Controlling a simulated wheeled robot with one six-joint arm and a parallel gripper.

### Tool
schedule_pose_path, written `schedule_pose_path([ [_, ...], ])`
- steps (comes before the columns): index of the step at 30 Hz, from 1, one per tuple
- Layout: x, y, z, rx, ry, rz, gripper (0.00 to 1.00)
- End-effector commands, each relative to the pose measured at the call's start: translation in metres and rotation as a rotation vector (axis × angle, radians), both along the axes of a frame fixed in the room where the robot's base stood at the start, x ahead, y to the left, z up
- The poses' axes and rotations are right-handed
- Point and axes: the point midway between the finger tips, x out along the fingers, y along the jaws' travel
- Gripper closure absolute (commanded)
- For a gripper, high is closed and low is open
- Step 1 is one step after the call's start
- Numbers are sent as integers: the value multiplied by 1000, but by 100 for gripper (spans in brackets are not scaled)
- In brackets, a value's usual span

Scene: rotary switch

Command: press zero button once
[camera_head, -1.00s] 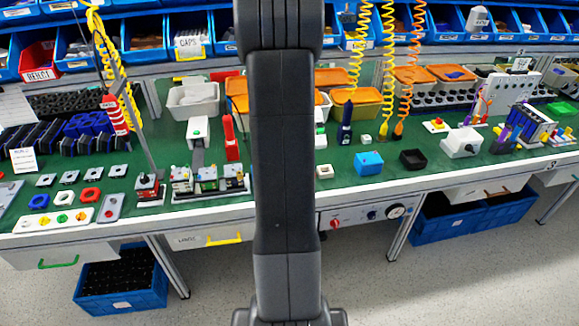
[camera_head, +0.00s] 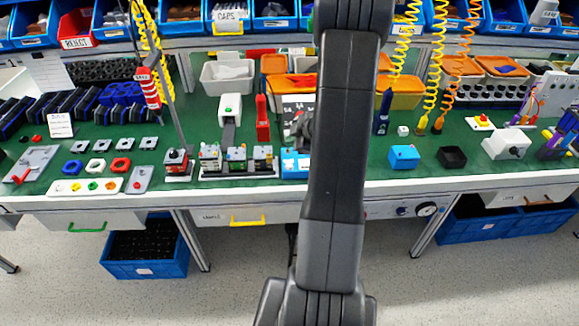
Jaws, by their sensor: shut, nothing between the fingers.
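I cannot make out a button labelled zero in the head view. My own dark arm (camera_head: 340,130) crosses the picture from top to bottom and covers part of the bench. My gripper's fingers do not show; a small dark grey part peeks out at the arm's left side, too hidden to tell what it is. Left of the arm, a blue item (camera_head: 293,164) at the bench front is partly covered by it. A white panel with coloured round parts (camera_head: 85,187) lies at the front left.
The green bench (camera_head: 340,186) holds small black-based devices (camera_head: 238,160), a blue box (camera_head: 404,157), a black box (camera_head: 452,157) and a white box (camera_head: 506,145). A pole (camera_head: 168,100) stands at left. Coiled hoses (camera_head: 437,60) hang at right. Blue bins line the back.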

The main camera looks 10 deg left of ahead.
Motion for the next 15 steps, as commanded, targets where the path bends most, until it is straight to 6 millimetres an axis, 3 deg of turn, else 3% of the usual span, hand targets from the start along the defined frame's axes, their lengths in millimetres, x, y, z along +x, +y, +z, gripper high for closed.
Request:
schedule_pose_path([
  [15, 0, 0, -57, -1, -1, 0, 100],
])
